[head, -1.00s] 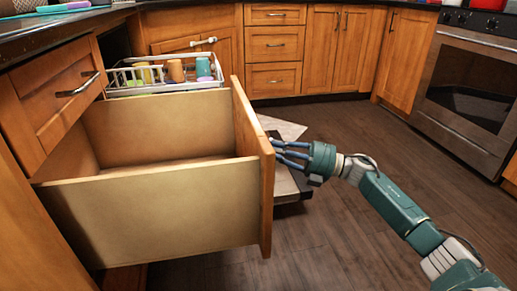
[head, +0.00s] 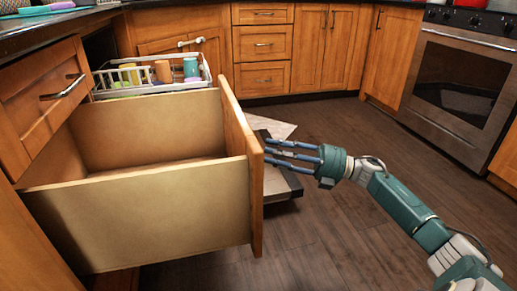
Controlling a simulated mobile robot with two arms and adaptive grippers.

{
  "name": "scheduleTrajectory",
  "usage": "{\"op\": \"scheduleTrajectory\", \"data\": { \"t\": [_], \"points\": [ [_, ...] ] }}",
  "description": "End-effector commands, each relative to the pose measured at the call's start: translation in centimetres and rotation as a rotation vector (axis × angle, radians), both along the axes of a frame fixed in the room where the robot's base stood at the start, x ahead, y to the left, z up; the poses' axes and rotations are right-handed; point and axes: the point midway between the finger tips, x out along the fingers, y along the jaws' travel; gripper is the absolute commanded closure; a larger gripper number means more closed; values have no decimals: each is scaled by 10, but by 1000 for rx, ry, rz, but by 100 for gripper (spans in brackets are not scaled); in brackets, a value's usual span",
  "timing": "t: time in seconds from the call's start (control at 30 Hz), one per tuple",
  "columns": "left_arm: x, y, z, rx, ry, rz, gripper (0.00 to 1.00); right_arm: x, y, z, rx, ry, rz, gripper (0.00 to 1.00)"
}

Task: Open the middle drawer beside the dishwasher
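A large wooden drawer (head: 150,219) in the left cabinet stands pulled far out and looks empty inside. Its front panel (head: 240,150) faces right. My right gripper (head: 280,155) is at the outer face of that panel, fingers pointing left at it. The fingertips reach the panel's edge; whether they touch it or hold a handle is hidden. How far the fingers are closed I cannot tell. Above the open drawer is a shut drawer with a metal handle (head: 63,88). My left gripper is not in view.
Behind the open drawer, a pulled-out dish rack (head: 150,88) holds cups and dishes. A dark low panel (head: 280,180), perhaps the dishwasher door, lies behind my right gripper. An oven (head: 460,85) stands at the right.

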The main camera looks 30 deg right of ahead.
Motion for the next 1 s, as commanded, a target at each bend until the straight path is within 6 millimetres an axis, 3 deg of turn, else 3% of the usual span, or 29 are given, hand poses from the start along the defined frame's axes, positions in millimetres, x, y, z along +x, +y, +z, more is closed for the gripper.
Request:
{"op": "scheduleTrajectory", "data": {
  "t": [0.1,0.33,1.0],
  "points": [
    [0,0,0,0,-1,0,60,-16,-20,-6,-2,5,-2,66],
    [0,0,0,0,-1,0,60,-37,-43,-11,-1,1,-1,66],
    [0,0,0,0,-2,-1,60,-41,-47,-11,0,0,1,66]
  ]
}}
